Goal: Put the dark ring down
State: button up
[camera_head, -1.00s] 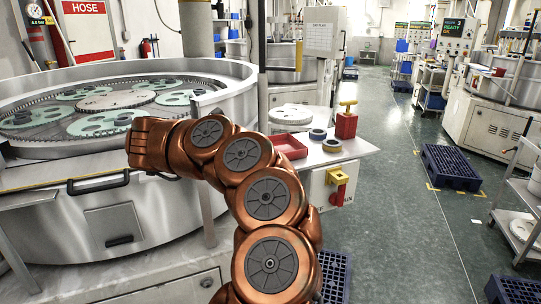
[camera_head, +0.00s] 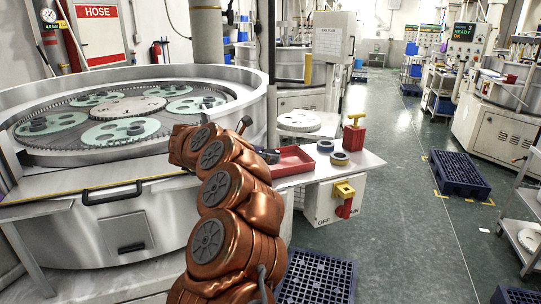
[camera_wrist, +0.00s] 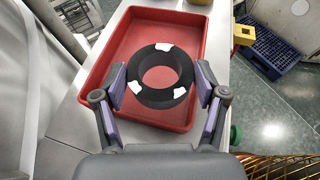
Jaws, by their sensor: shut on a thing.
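The dark ring (camera_wrist: 161,77) is black with several white patches, and its hole faces the wrist camera. My gripper (camera_wrist: 162,84) is shut on it, with one purple-lined finger at each side of the ring. The ring appears within the outline of the red tray (camera_wrist: 111,70); I cannot tell whether it touches the tray's floor. In the head view, the red tray (camera_head: 293,167) lies on a small side table, and my gripper is at its left end, mostly behind my arm. The ring cannot be made out clearly there.
Two other rings, a dark bluish one (camera_head: 325,146) and a tan-and-dark one (camera_head: 340,158), lie on the side table (camera_head: 362,164) right of the tray. A red block with a yellow handle (camera_head: 354,134) stands beside them. The round lapping machine (camera_head: 150,190) is at left.

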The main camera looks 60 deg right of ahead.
aim_at(270, 150)
jog(key=shift+w+d+f+p, duration=0.15)
jog(key=shift+d+p, duration=0.6)
jog(key=shift+d, duration=1.25)
jog(key=shift+f+p, duration=0.8)
jog(key=shift+f, duration=0.95)
jog(key=shift+f+b, duration=0.25)
jog(key=shift+b, duration=0.2)
jog(key=o, duration=1.3)
jog(key=shift+r, duration=0.1)
jog(key=shift+a, duration=0.1)
jog(key=shift+r+p, duration=0.15)
jog(key=shift+p, duration=0.15)
